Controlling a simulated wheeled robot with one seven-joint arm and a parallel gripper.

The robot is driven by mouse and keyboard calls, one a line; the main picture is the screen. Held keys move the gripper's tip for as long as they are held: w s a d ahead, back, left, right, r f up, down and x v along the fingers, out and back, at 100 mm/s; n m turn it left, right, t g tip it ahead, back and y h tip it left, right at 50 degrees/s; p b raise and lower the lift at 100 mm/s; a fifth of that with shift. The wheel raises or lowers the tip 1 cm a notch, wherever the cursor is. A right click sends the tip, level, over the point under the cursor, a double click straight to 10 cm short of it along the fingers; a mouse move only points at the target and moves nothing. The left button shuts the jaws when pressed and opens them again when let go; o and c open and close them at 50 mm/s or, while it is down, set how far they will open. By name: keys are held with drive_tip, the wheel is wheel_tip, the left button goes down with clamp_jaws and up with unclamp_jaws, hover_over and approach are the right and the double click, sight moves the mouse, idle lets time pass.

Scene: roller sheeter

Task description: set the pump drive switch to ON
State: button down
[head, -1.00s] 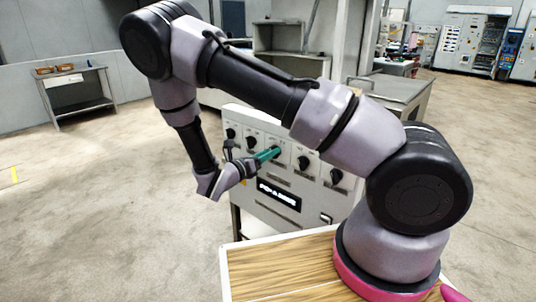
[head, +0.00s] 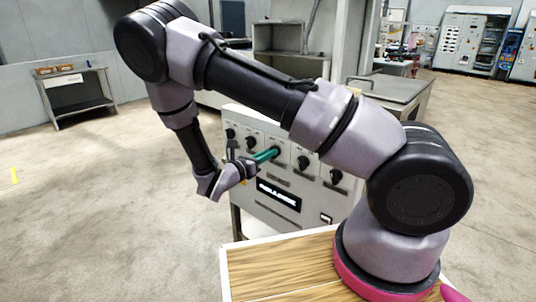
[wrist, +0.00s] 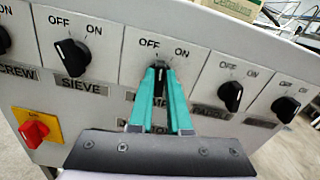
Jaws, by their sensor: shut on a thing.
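The control panel (wrist: 110,25) carries a row of black rotary knobs, each with OFF on its left and ON on its right. My gripper (wrist: 160,78), with teal fingers, is shut on the middle switch knob (wrist: 160,72). The label under this knob is mostly hidden by my fingers, so I cannot read its name. Little of the knob shows between the fingertips, and I cannot tell its exact setting. In the head view my gripper (head: 275,151) meets the panel (head: 250,192) at the middle of the row.
The SIEVE knob (wrist: 72,58) is left of my fingers, and another knob (wrist: 230,96) is close on the right. A red switch (wrist: 33,130) on a yellow plate is at lower left. A lit display (head: 279,194) sits below the knobs.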

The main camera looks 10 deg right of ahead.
drive_tip(key=m, duration=0.6)
drive_tip(key=shift+s+f, duration=0.1)
drive_tip(key=shift+s, duration=0.1)
drive_tip(key=shift+m, duration=0.3)
drive_tip(key=c, duration=0.9)
unclamp_jaws()
drive_tip(key=shift+o, duration=0.2)
drive_tip(key=v, duration=1)
drive_tip(key=shift+s+a, duration=0.25)
